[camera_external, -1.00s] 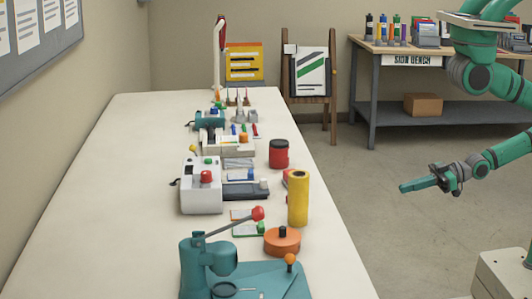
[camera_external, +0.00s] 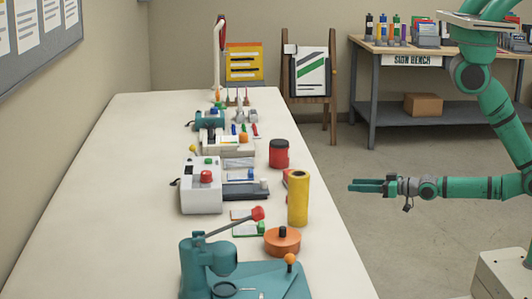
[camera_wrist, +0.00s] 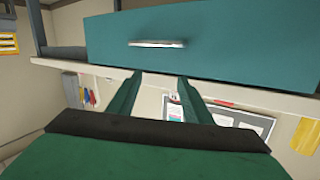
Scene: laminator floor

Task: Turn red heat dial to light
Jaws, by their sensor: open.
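A white boxy machine (camera_external: 199,198) stands on the long table. It has a red knob (camera_external: 206,177) and a small green button on it; I cannot read any markings, so the dial's setting cannot be told. My gripper (camera_external: 352,186) is in the air off the table's right side, level and pointing left toward the machine, well apart from it. Its two fingers are apart and empty in the wrist view (camera_wrist: 158,80). The red knob cannot be made out in the wrist view.
A yellow cylinder (camera_external: 298,199), a red-and-black jar (camera_external: 279,153) and an orange round piece (camera_external: 282,241) stand between my gripper and the machine or near it. A teal lever press (camera_external: 208,270) is in front. The table's left side (camera_external: 110,200) is bare.

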